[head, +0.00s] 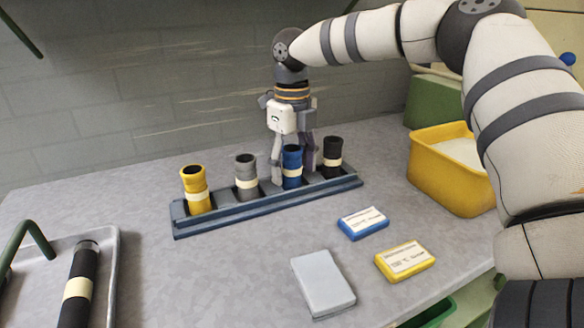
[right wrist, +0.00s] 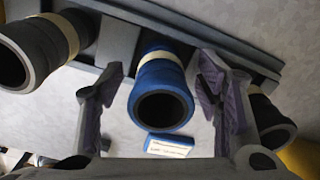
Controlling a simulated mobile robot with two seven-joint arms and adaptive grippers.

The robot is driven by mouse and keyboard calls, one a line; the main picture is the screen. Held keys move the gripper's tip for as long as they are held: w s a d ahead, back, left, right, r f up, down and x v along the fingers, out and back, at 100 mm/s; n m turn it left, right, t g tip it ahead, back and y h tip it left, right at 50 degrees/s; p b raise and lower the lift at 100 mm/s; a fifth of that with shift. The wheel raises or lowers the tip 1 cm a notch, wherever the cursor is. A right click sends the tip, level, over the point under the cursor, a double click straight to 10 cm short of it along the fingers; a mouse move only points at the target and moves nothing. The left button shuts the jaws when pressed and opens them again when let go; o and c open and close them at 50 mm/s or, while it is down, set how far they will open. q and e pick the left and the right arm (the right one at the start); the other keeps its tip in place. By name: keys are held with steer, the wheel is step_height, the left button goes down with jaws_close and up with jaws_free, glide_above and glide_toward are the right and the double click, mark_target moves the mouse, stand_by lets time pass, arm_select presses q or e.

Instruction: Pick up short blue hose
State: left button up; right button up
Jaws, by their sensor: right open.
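The short blue hose (head: 291,167) stands upright in the dark rack (head: 265,206), between the grey hose and the black hose, with a pale band around it. In the right wrist view the blue hose (right wrist: 160,92) shows its open top end between my fingers. My right gripper (head: 292,165) is open, pointing down, with one finger on each side of the blue hose. In the right wrist view a gap shows between the hose and the fingers (right wrist: 160,95). My left gripper is not in view.
A grey hose (head: 246,176), a yellow hose (head: 195,190) and a black hose (head: 332,157) share the rack. A tray (head: 111,265) with a long black hose (head: 80,285) is at left. Blue, yellow and grey boxes lie in front. A yellow bin (head: 450,187) stands at right.

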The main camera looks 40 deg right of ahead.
steer(key=shift+w+f, duration=0.1)
steer(key=shift+f, duration=0.4)
steer(key=c, duration=1.3)
steer(key=shift+r, duration=0.15)
